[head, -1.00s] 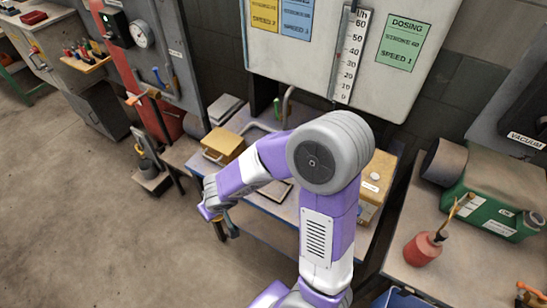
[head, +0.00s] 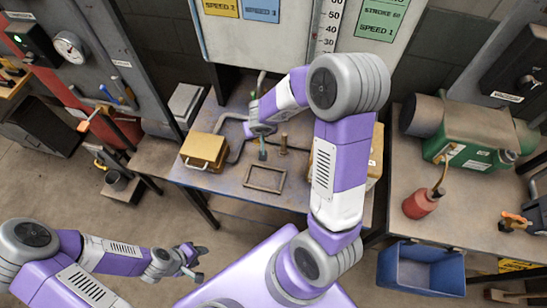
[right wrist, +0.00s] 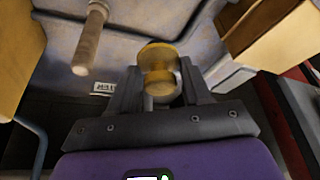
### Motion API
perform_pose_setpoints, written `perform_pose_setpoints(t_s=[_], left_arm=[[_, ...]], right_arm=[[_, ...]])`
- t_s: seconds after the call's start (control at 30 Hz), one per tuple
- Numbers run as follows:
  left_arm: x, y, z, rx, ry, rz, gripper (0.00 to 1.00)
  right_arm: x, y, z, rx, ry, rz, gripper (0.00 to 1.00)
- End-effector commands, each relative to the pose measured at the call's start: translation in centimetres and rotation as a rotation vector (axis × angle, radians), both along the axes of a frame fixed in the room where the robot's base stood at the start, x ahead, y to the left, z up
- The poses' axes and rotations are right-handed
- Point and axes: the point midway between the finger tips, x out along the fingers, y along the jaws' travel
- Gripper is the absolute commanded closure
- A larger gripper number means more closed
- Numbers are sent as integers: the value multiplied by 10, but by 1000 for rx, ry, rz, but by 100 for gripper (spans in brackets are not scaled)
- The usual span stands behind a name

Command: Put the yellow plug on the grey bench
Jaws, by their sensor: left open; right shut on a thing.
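The yellow plug (right wrist: 160,68) is held between the fingers of my right gripper (right wrist: 155,88) in the right wrist view. In the head view, my right gripper (head: 262,150) reaches over the middle bench (head: 225,190), which has a worn grey-blue top; the plug cannot be made out there. Whether the plug touches the bench is not clear. My left gripper (head: 190,262) is open and empty, over the floor in front of the bench, at the lower left.
On the bench are a yellow box (head: 204,150), an empty rectangular frame (head: 265,178) and an upright peg (head: 284,143); the peg also shows in the right wrist view (right wrist: 88,42). A blue bin (head: 420,268) and a red bottle (head: 420,204) are at right.

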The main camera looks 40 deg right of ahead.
Motion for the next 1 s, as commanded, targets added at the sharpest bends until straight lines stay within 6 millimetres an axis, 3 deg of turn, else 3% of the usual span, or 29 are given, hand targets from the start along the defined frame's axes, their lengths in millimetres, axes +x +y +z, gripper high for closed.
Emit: perform_pose_setpoints(t_s=[0.2,0.6,1.0], left_arm=[[0,0,-26,0,0,0,57],[0,0,-53,0,0,0,57],[0,0,-56,0,0,0,57]], right_arm=[[0,-4,-46,-1,3,-12,81],[0,-4,-93,0,2,-10,81],[1,-4,-99,0,0,-10,81]])
